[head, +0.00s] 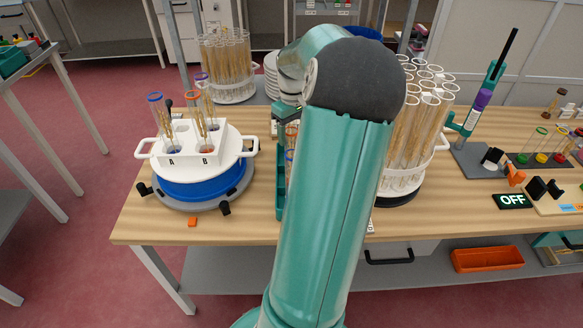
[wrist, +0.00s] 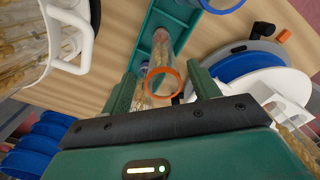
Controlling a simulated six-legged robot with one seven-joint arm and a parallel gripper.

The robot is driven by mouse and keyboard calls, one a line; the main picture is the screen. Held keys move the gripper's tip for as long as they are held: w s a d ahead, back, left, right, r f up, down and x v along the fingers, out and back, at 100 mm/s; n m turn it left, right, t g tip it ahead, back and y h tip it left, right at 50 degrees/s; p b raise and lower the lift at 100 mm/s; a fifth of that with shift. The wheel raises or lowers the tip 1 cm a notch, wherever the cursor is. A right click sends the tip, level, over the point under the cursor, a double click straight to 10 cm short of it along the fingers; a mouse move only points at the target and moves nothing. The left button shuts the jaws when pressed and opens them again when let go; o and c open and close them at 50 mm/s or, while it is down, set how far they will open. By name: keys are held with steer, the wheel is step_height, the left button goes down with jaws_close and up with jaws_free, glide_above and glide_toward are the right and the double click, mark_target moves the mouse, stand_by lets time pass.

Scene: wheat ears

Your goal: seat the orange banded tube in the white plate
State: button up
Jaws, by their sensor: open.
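The orange banded tube (wrist: 165,82) stands in a green rack (wrist: 158,42). My gripper (wrist: 163,88) is open, with one finger on each side of the tube's orange rim. Contact between fingers and glass cannot be told. The white plate (head: 228,150) sits on a blue round base at left, with spots marked A and B. It holds several tubes with blue, orange and purple bands. The plate also shows at right in the wrist view (wrist: 285,87).
A white-handled holder full of wheat tubes (head: 405,180) stands close right of my arm, another (head: 228,65) at the back. A small orange block (head: 192,222) lies near the front edge. Bare wood separates rack and plate.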

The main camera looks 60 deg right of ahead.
mark_target(292, 145)
step_height(292, 145, down, 5)
steer(key=shift+w+a+f, duration=0.1)
steer(key=shift+w+f, duration=0.05)
steer(key=shift+f, duration=0.05)
jaws_close()
stand_by(0.3)
steer(key=shift+r, duration=0.1)
